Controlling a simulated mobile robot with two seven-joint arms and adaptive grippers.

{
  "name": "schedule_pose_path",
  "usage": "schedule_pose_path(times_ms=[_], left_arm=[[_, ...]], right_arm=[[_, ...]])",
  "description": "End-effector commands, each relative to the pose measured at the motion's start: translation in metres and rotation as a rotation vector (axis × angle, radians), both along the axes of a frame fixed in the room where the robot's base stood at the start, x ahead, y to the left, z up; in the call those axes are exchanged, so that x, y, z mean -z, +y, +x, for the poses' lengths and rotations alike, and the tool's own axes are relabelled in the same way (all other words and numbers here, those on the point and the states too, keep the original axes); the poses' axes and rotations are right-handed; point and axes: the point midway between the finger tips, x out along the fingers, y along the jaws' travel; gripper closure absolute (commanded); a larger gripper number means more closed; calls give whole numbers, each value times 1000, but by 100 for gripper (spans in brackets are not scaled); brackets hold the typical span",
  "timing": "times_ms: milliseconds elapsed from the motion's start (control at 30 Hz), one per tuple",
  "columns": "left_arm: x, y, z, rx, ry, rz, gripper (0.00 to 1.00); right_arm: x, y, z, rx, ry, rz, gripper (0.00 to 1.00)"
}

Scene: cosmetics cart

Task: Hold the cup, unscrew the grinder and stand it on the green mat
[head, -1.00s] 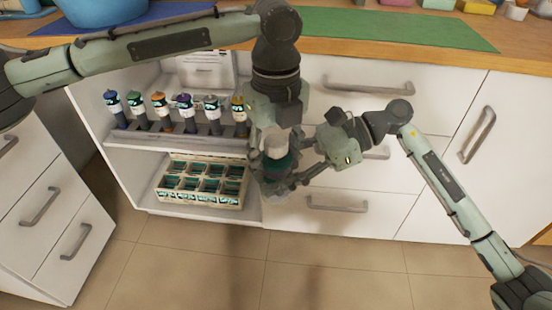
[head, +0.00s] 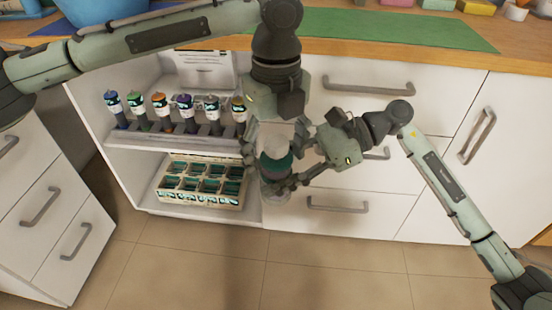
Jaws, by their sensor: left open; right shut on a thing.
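The grinder (head: 277,146) shows as a pale, rounded top above the cup (head: 276,166), which has a dark green band. They are upright, one on the other, in front of the cart; I cannot tell whether they are still screwed together. My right gripper (head: 291,177) is shut on the cup from the right and holds it in the air. My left gripper (head: 275,138) points down from above, open, its fingers spread on either side of the grinder's top. The green mat (head: 390,29) lies on the counter at the back, with its visible part clear.
Several bottles with coloured tops (head: 161,112) stand in a rack on the cart's upper shelf. A compartmented crate (head: 203,184) is on the lower shelf. A blue bowl (head: 100,10) is at the back left. Drawer handles (head: 368,86) stick out behind my arms.

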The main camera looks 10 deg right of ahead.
Motion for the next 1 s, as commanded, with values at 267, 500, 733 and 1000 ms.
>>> schedule_pose_path(times_ms=[267,500,733,1000], left_arm=[[-32,0,0,9,-1,0,34],[-60,0,1,226,-2,0,34],[-47,0,0,280,2,0,34],[-5,0,0,277,1,0,34]], right_arm=[[-1,0,0,0,-1,2,100],[-1,0,0,0,-1,2,100],[-1,0,0,0,-1,2,100],[-1,0,0,0,-1,2,100]])
